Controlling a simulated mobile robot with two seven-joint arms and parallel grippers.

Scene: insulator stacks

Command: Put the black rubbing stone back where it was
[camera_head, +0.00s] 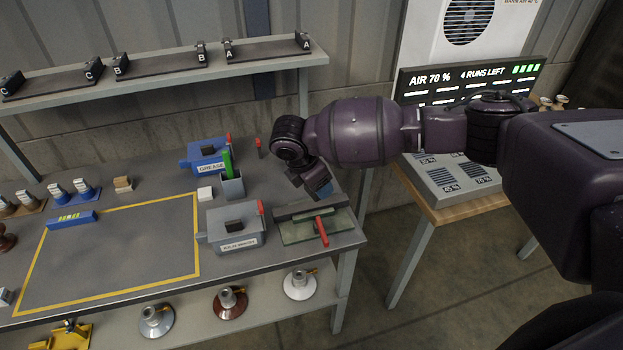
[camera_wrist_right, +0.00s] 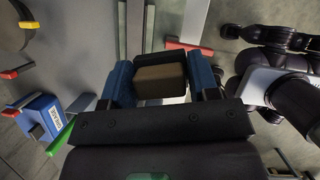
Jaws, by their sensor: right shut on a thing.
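My right gripper (camera_head: 322,188) hangs over the right end of the workbench, just behind a green plate. In the right wrist view its blue fingertips (camera_wrist_right: 161,82) are shut on a small block (camera_wrist_right: 161,82). The block has a brownish face and a black part right behind it; I cannot tell whether both are one piece, or whether this is the black rubbing stone. In the head view the block is mostly hidden by the gripper. My left gripper is not in view.
Below the gripper lies the green plate (camera_head: 296,232) with a red-handled tool (camera_head: 322,231). To the left stand a grey box (camera_head: 232,240), a grey cup (camera_head: 233,187) and the blue GREASE box (camera_head: 205,167).

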